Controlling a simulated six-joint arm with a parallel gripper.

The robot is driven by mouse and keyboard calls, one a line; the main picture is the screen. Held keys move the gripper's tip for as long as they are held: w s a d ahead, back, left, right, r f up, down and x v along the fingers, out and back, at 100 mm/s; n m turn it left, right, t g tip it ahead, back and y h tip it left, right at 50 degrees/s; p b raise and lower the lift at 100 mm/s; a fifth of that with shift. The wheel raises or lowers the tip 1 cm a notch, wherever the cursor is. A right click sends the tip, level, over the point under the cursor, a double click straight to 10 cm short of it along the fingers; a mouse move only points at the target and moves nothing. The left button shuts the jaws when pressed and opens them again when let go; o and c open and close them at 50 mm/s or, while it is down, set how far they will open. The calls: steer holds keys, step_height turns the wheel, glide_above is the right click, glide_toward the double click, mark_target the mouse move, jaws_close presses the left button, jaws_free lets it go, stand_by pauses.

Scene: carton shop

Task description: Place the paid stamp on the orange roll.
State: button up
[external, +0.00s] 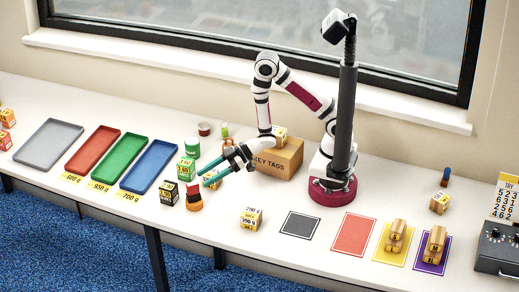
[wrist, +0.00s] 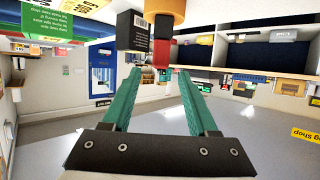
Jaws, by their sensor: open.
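The orange roll (external: 195,206) stands on the table beside the black carton. A small red and black piece, which looks like the paid stamp (external: 194,188), sits upright on top of it; no lettering on it is readable. My gripper (external: 202,179) is open and empty, its teal fingers pointing left just above and behind the stamp. In the wrist view, which is upside down, the roll (wrist: 165,10) is at the top and the stamp (wrist: 160,54) shows between the fingertips of my gripper (wrist: 160,72), apart from both. Whether the fingers straddle it is unclear.
The black carton (external: 168,194) and green carton (external: 186,168) crowd the roll's left side. A yellow-white carton (external: 250,219) stands to the right. The key tags box (external: 277,160) is behind under my arm. Another stamp-like piece (external: 446,177) stands far right.

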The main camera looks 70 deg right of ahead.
steer(key=d+m+h, duration=0.1)
steer(key=d, duration=0.1)
steer(key=w+d+r+m+h, duration=0.1)
steer(key=d, duration=0.2)
steer(key=d+r+m+h, duration=0.1)
steer(key=d+h, duration=0.1)
steer(key=shift+w+d+r, duration=0.15)
steer(key=shift+w+d, duration=0.05)
steer(key=shift+w, duration=0.15)
steer(key=s+d+r+m+g+h, duration=0.2)
steer(key=s+d+r+m+h, duration=0.15)
steer(key=s+d, duration=0.2)
steer(key=s+d+r+m+g+h, duration=0.2)
steer(key=s+d+m+g, duration=0.15)
steer(key=s+d, duration=0.2)
steer(key=s+a+r+m+g+y, duration=0.1)
steer(key=s+r+m+g, duration=0.1)
steer(key=s, duration=0.5)
steer(key=s+r+m+g+y, duration=0.1)
steer(key=s+r+m+g, duration=0.1)
steer(key=s, duration=0.6)
steer(key=shift+a+r+m, duration=0.3)
steer(key=shift+a+r, duration=0.05)
steer(key=shift+r, duration=0.4)
